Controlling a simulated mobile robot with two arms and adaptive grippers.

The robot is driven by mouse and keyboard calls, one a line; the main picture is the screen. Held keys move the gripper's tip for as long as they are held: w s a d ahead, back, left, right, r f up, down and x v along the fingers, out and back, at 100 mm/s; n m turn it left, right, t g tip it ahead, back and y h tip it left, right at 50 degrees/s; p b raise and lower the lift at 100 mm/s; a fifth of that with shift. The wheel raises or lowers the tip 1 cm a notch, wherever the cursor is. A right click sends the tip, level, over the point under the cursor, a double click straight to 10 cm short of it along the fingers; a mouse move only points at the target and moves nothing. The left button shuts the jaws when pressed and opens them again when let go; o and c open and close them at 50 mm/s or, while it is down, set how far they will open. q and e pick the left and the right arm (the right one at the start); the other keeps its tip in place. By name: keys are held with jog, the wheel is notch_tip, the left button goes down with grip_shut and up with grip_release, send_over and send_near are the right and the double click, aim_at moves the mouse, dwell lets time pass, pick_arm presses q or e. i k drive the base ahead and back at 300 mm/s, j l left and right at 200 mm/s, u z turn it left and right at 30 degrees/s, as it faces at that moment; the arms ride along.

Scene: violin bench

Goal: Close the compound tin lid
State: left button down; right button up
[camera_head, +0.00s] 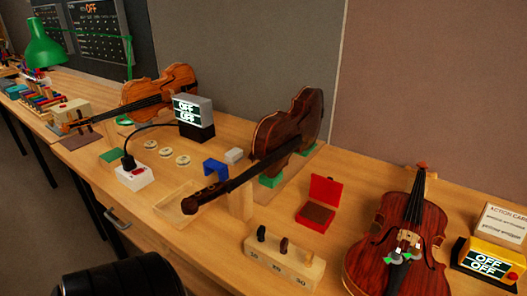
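The compound tin is a small red box (315,217) on the bench, right of centre. Its red lid (326,190) stands open, upright at the back edge. A brown block of compound fills the inside. The tin lies between the dark violin on its stand and the reddish violin at the right. A large black rounded part at the bottom left edge looks like part of my own body. No gripper fingers show in this view.
A wooden block with pegs (284,258) stands in front of the tin. The reddish violin (401,232) lies to its right. The dark violin (288,137) rests on green pads behind left, its neck on a wooden post (241,201). A yellow box with a display (489,262) is far right.

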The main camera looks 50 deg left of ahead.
aim_at(327, 191)
jog(key=u, duration=1.2)
